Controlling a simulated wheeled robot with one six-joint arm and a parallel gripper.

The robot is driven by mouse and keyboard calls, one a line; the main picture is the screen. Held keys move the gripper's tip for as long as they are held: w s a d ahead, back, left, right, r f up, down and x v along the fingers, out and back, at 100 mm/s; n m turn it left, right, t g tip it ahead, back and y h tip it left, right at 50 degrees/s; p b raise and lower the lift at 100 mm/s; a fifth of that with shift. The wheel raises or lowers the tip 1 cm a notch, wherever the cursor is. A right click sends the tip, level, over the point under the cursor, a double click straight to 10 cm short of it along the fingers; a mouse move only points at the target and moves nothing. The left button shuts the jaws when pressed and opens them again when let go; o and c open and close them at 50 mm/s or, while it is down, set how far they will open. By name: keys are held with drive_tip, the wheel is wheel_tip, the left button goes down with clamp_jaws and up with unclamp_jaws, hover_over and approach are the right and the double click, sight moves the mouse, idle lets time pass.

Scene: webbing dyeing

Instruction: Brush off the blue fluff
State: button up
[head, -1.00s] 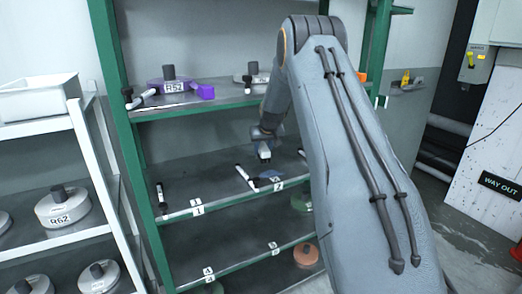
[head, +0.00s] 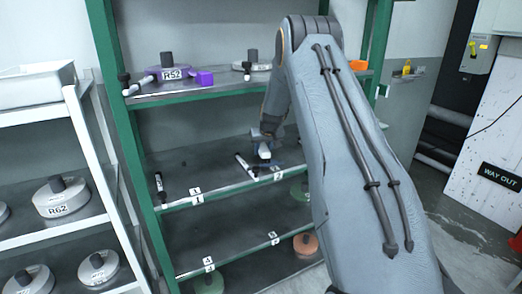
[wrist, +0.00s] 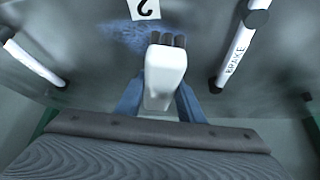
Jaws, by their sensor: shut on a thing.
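My gripper (wrist: 160,98) has blue-grey fingers and is shut on a white brush (wrist: 164,72) with dark bristles. The brush also shows in the head view (head: 264,153), above the middle shelf. The blue fluff (wrist: 124,36) is a thin, speckled patch on this grey shelf, beside the number 2 label (wrist: 145,8). In the wrist view the bristle end lies at the patch's right side and hides part of it. I cannot tell whether the bristles touch the shelf. In the head view the fluff is mostly hidden by the brush.
A white bar marked BRAKE (wrist: 238,48) and another white bar (wrist: 32,62) flank the brush. Green uprights (head: 128,130) frame the rack. A white rack (head: 95,140) stands at left.

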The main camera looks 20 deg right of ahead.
drive_tip(key=shift+f+b, duration=0.6)
drive_tip(key=shift+f, duration=0.4)
idle(0.3)
